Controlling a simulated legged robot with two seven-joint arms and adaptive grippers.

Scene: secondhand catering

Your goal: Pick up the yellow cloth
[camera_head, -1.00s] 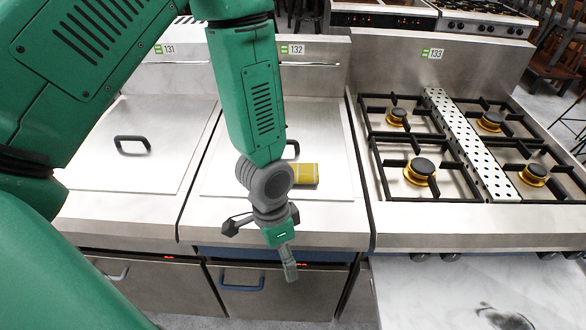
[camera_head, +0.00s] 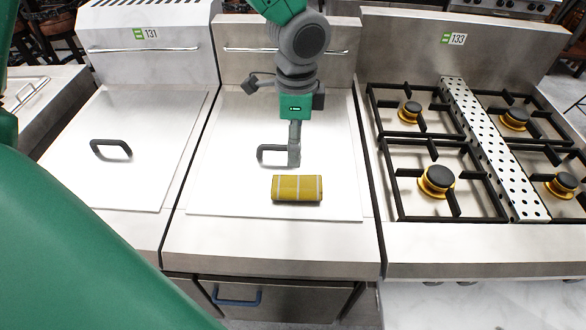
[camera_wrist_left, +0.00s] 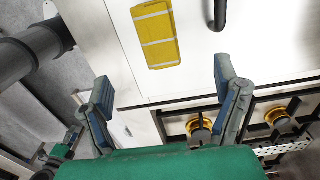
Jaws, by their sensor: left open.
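The yellow cloth (camera_head: 297,188) is a folded bundle with pale stripes. It lies on the flat steel lid (camera_head: 235,190) of the middle unit, just in front of the lid's dark handle (camera_head: 270,150). My left gripper (camera_head: 295,158) hangs above the lid, behind the cloth in the head view, with its fingers pointing down and seen edge-on. In the left wrist view the fingers (camera_wrist_left: 162,75) are spread wide with nothing between them. The cloth (camera_wrist_left: 155,35) shows there beyond the fingertips, apart from them. My right gripper is not seen.
A gas hob (camera_head: 437,180) with black grates stands to the right. A lidded unit (camera_head: 120,165) with another handle stands to the left. Raised back panels (camera_head: 240,50) stand behind. The lid around the cloth is clear apart from its handle.

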